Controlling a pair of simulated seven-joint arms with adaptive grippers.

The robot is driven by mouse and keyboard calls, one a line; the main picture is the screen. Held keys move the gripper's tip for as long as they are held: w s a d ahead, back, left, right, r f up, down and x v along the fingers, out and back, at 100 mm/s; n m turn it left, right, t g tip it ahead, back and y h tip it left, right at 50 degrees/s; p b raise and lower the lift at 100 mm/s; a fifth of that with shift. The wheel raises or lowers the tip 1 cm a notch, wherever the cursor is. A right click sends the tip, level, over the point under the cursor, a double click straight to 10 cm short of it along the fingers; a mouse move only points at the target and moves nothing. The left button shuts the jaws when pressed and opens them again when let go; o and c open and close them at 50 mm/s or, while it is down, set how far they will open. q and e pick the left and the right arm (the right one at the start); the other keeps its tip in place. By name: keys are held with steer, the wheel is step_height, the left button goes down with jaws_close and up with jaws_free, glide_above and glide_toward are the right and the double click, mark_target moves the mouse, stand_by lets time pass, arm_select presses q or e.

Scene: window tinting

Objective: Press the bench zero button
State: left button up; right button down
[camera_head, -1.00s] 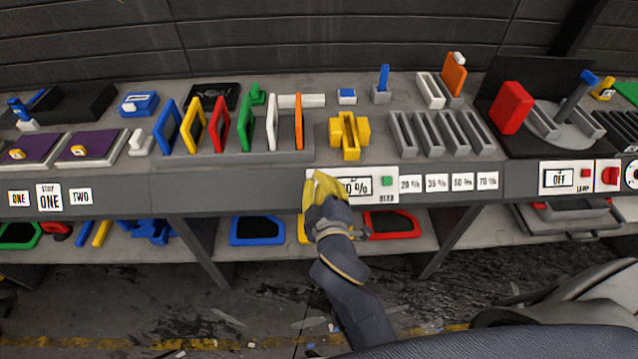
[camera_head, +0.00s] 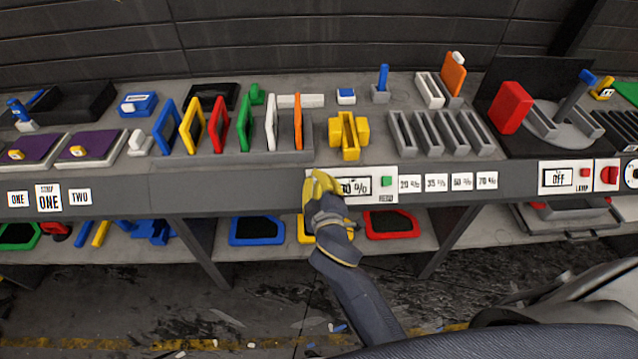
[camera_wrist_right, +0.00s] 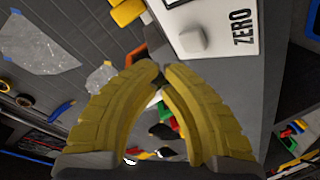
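My right gripper (camera_head: 322,184) has yellow fingers and is at the left end of the white meter panel (camera_head: 350,198) on the bench front. In the right wrist view my right gripper (camera_wrist_right: 160,72) has its curved fingertips together, with nothing held. The zero button (camera_wrist_right: 190,40) is a pale grey square beside the printed word ZERO. In that view it lies just above and right of the fingertips; I cannot tell whether they touch the panel. In the head view the gripper hides the button and part of the display (camera_head: 360,186). My left gripper is not in view.
A green button (camera_head: 386,181) is at the panel's right end, followed by several percent labels (camera_head: 435,182). A yellow holder (camera_head: 348,138) stands on the bench above. Coloured frames (camera_head: 218,124) stand in a rack to the left. A lower shelf (camera_head: 278,250) holds more frames.

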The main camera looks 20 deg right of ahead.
steer(key=shift+w+d+f, duration=0.15)
steer(key=shift+w+f, duration=0.4)
steer(key=shift+f, duration=0.05)
steer(key=shift+w+d+f, duration=0.15)
steer(key=shift+w+f, duration=0.5)
stand_by(2.4)
steer(key=shift+s+r, duration=0.1)
stand_by(0.3)
steer(key=shift+s+r, duration=0.55)
steer(key=shift+s+a+r, duration=0.3)
steer(key=shift+s+r, duration=0.55)
steer(key=shift+r, duration=0.05)
steer(key=shift+s+a+r, duration=0.25)
steer(key=shift+s+r, duration=0.6)
